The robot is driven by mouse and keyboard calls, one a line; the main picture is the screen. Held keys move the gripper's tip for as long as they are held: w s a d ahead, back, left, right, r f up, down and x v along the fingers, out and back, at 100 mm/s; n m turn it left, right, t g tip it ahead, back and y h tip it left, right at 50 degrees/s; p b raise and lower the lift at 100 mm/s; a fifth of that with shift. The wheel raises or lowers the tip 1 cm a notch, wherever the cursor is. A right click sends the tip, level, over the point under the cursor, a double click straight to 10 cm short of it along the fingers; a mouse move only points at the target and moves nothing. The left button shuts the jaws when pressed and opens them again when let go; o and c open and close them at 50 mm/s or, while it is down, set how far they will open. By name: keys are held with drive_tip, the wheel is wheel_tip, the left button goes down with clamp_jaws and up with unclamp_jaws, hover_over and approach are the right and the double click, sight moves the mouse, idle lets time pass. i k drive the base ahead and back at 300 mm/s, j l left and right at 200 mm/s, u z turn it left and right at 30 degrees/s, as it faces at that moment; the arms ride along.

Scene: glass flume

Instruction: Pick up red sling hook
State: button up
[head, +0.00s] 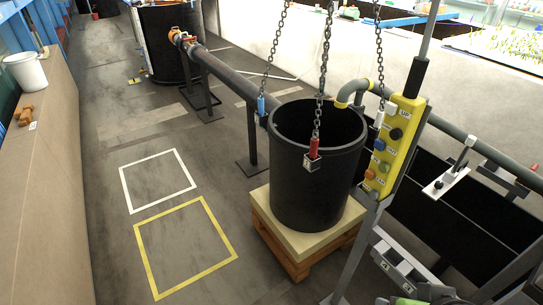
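The red sling hook (314,148) hangs at the lower end of the middle chain (323,75), in front of the near upper side of a black tub (305,195). A small square metal piece (311,163) sits just below the red part, against or close to the tub wall; I cannot tell whether they are joined. A blue hook (261,105) hangs on the left chain by the tub's left rim. A white hook (379,119) hangs on the right chain by the right rim. I cannot make out my gripper in this view.
The tub stands on a pale slab over a wooden pallet (299,268). A yellow button pendant (398,145) on a post stands close at its right. A dark pipe (230,75) runs behind left. Floor around the white (158,155) and yellow (214,267) outlines is clear.

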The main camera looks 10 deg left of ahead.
sight(313, 148)
drive_tip(key=u, duration=0.4)
drive_tip(key=i+j+z, duration=0.1)
drive_tip(key=i+j, duration=1.3)
drive_tip(key=j, duration=0.25)
drive_tip(key=i+l+z, duration=0.05)
